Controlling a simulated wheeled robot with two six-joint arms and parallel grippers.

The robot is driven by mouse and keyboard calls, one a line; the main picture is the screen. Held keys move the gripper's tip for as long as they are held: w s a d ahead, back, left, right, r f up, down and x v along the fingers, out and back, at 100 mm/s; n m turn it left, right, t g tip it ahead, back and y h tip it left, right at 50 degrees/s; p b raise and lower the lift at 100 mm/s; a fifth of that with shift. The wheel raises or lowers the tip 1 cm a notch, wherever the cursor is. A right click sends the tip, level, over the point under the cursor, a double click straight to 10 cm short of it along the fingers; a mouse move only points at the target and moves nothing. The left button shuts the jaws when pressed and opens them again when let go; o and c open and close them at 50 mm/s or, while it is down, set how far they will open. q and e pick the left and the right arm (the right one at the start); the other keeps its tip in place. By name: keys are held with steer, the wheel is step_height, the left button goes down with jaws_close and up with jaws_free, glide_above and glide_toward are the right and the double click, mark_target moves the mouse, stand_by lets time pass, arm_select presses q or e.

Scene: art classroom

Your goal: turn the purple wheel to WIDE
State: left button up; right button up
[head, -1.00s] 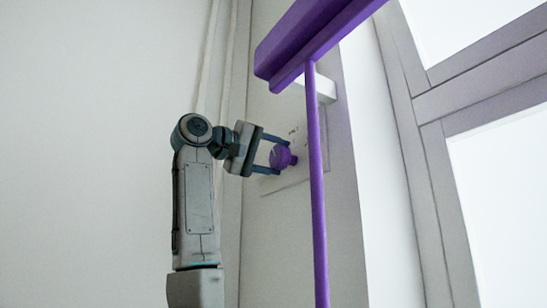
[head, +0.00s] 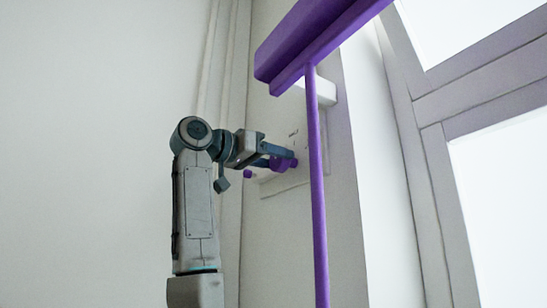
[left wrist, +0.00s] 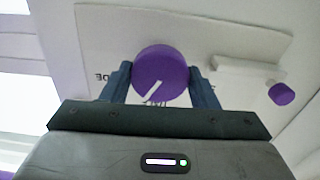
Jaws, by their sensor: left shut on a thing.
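The purple wheel (head: 279,164) is on a pale panel (head: 290,181) on the wall; it also shows in the left wrist view (left wrist: 160,70). A white pointer line on its face slants to the lower left in that view. My left gripper (head: 287,157) is shut on the wheel, with one finger on each side in the left wrist view (left wrist: 160,82). Dark lettering shows beside the left finger and below the wheel, partly hidden, so I cannot read the labels surely. My right gripper is in neither view.
A white bar with a purple round end (head: 247,173) sticks out close to the wheel; the end also shows in the wrist view (left wrist: 282,94). A window is farther right.

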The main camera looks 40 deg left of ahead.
arm_select(q)
steer(key=m+p, duration=0.1)
steer(key=m, duration=0.4)
steer(key=shift+m, duration=0.5)
stand_by(0.3)
steer(key=o, duration=1)
